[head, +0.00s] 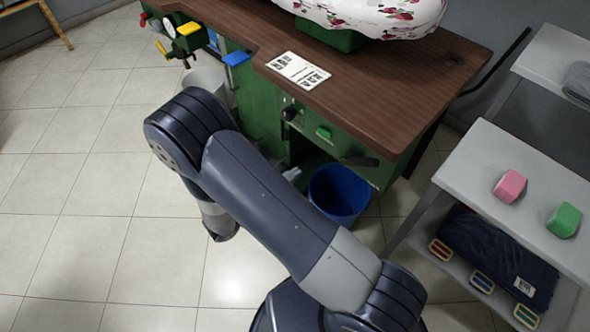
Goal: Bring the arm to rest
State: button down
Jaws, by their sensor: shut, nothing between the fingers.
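My arm rises from the bottom edge right of center, bends at the upper left and folds down toward the floor in the head view. My gripper (291,174) is almost wholly hidden behind my upper arm. Only a small pale grey tip seems to show past the arm's edge, in front of the green counter's open bay. The gripper is shut and I see nothing held at the tip.
The green counter (385,95) with a brown top stands ahead, bearing a paper (298,71) and a floral-covered form (370,12). A blue bin (340,193) stands beneath. A grey shelf (480,155) at right holds pink (509,186) and green (564,220) blocks.

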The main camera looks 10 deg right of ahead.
jog(key=shift+d, duration=0.1)
jog(key=w+d, duration=0.5)
jog(key=d, duration=0.1)
jog(key=shift+m+g+h, duration=0.3)
jog(key=shift+g, duration=0.1)
jog(key=shift+w+a, duration=0.15)
jog(key=shift+a, duration=1.05)
jog(key=shift+w+a, duration=0.1)
jog(key=shift+a, duration=1.1)
